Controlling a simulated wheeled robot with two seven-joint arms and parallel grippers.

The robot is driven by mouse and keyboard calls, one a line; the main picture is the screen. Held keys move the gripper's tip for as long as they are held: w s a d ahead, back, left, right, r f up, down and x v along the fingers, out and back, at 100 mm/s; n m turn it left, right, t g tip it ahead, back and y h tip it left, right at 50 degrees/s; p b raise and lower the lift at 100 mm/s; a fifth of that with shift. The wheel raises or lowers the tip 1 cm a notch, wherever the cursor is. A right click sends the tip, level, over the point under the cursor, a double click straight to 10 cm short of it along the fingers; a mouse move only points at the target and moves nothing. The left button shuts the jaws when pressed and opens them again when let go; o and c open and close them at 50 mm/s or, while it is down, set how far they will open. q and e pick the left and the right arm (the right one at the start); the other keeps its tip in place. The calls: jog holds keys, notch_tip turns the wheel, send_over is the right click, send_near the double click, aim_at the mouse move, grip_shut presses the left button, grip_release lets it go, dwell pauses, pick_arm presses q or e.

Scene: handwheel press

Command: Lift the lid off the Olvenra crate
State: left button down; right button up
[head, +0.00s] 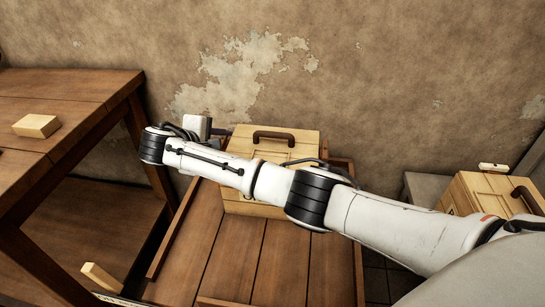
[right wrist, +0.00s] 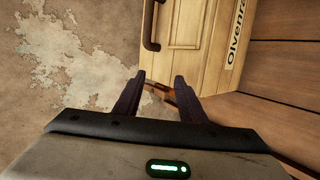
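The Olvenra crate (right wrist: 235,48) is pale wood with its name on a label along one side in the right wrist view. In the head view the crate (head: 245,207) stands at the back of a low wooden surface, partly hidden by my right arm. Its lid (head: 297,148) is on top, with a dark arched handle (head: 288,135). The handle (right wrist: 150,25) also shows at the top of the right wrist view. My right gripper (right wrist: 158,80) is open and empty, beside the crate and apart from the handle. In the head view its fingers are hardly visible. My left gripper is not in view.
A higher wooden table (head: 75,85) stands at the left with a pale block (head: 37,126) on it. Another pale crate (head: 480,192) with a dark handle is at the right. The plaster wall (head: 390,80) is close behind the Olvenra crate. The low surface's front boards (head: 280,265) are clear.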

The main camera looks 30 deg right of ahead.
jog(key=g+h, duration=0.2)
send_near(265, 134)
jog(key=d, duration=0.1)
jog(key=d+f+m+b, duration=0.1)
jog(key=shift+w+d, duration=0.25)
jog(key=shift+w, duration=0.05)
jog(key=b+x, duration=0.1)
jog(key=x, duration=0.1)
jog(key=b+x, duration=0.1)
jog(key=x, duration=0.2)
jog(key=shift+a+f, duration=0.25)
jog(key=shift+w+d+f, duration=0.1)
jog(key=shift+w+d, duration=0.05)
jog(key=shift+d, duration=0.15)
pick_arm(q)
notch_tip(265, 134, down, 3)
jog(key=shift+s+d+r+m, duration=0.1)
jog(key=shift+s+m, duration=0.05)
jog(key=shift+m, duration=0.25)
pick_arm(e)
grip_shut()
